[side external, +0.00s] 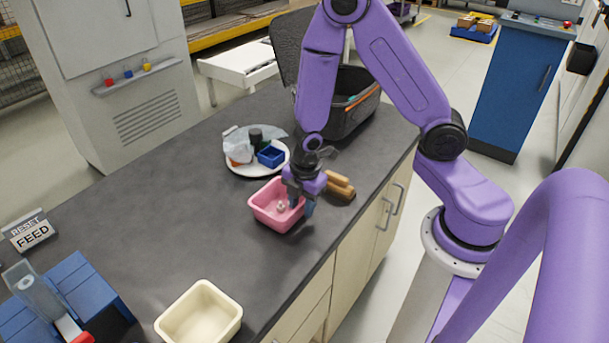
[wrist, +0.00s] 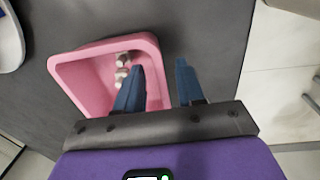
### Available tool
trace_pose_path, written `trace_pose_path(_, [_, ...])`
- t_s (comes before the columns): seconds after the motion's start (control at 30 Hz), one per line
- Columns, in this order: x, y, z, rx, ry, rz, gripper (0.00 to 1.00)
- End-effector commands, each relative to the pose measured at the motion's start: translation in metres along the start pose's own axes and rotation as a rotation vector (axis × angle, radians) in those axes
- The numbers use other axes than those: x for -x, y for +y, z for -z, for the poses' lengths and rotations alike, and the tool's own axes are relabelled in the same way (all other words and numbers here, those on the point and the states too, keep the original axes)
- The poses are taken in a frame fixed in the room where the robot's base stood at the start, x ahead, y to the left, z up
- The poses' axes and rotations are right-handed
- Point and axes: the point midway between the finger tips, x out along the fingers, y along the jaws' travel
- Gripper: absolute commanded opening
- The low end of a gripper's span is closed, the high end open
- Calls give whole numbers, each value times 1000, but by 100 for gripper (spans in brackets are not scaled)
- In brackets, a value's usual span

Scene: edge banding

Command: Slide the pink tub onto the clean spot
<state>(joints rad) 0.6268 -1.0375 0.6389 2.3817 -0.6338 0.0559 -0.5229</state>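The pink tub (side external: 266,217) stands upright on the dark grey worktop near its right edge, with small pale pieces (wrist: 121,73) inside. It also shows in the wrist view (wrist: 80,72). My gripper (side external: 301,207) points down at the tub's right side. In the wrist view my gripper (wrist: 159,64) has its two blue fingers apart, one over the tub's inside and one outside its right wall. The wall lies between them; I cannot tell whether either finger touches it. I cannot make out a distinct clean spot on the worktop.
A white plate (side external: 241,168) with several items lies behind the tub. Brown blocks (side external: 340,185) sit to its right, a black bin (side external: 352,112) farther back. A cream tub (side external: 200,314) stands in front, a blue fixture (side external: 75,295) at left. The worktop's middle is clear.

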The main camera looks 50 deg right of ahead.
Motion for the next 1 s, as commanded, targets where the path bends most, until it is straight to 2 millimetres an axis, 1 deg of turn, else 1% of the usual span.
trace_pose_path(0.07, [5, 0, 1, -1, 0, -1, 38])
trace_pose_path(0.37, [15, 2, -1, -1, 0, 0, 38])
trace_pose_path(0.77, [28, 0, 0, -1, 0, 0, 38])
trace_pose_path(1.0, [42, 1, -1, -3, -6, -6, 38])
